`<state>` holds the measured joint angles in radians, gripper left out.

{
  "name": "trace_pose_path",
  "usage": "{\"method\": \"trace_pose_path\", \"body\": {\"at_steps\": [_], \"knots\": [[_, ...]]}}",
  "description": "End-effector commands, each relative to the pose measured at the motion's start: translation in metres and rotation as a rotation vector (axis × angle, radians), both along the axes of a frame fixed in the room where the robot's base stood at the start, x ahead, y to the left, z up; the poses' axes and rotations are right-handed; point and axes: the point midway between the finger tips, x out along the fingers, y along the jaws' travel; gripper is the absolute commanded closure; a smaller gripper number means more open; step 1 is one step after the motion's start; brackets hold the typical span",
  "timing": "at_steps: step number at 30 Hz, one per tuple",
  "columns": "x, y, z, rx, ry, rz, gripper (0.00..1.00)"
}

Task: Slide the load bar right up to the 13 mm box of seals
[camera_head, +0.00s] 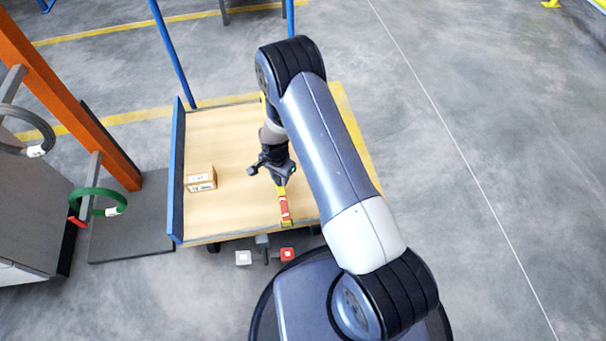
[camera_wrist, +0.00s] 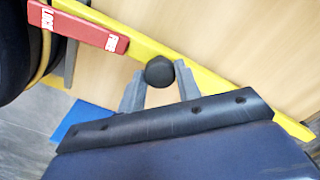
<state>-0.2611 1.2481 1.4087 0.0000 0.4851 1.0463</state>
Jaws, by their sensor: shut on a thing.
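The load bar (camera_head: 283,191) is a yellow bar lying across the wooden cart deck, with a red lever near its front end. In the wrist view the yellow bar (camera_wrist: 215,79) runs diagonally, and the red lever (camera_wrist: 85,25) shows white lettering, "LOCK" and "FREE". My gripper (camera_head: 268,168) is over the bar; in the wrist view its grey fingers (camera_wrist: 159,88) are closed around a round black knob (camera_wrist: 159,71) on the bar. The small cardboard box (camera_head: 200,180) stands left of the bar, with a clear gap between. Its printed label is too small to read surely. My arm hides much of the bar.
The wooden deck (camera_head: 220,134) between box and bar is bare. A blue side wall (camera_head: 177,175) edges the deck on the left. An orange post (camera_head: 72,108) and a green coil (camera_head: 88,193) on an arm stand farther left.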

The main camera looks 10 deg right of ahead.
Motion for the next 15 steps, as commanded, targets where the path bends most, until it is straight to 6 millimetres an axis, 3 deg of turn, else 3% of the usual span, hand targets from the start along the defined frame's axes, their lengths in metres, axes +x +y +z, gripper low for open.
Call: {"method": "trace_pose_path", "body": {"at_steps": [1, 6, 15], "knots": [[0.0, 0.022, -0.004, 0.001, -0.003, 0.01, 1.0], [0.0, 0.082, -0.004, 0.001, -0.003, 0.009, 1.0], [0.0, 0.169, -0.003, 0.001, -0.003, 0.005, 1.0]]}}
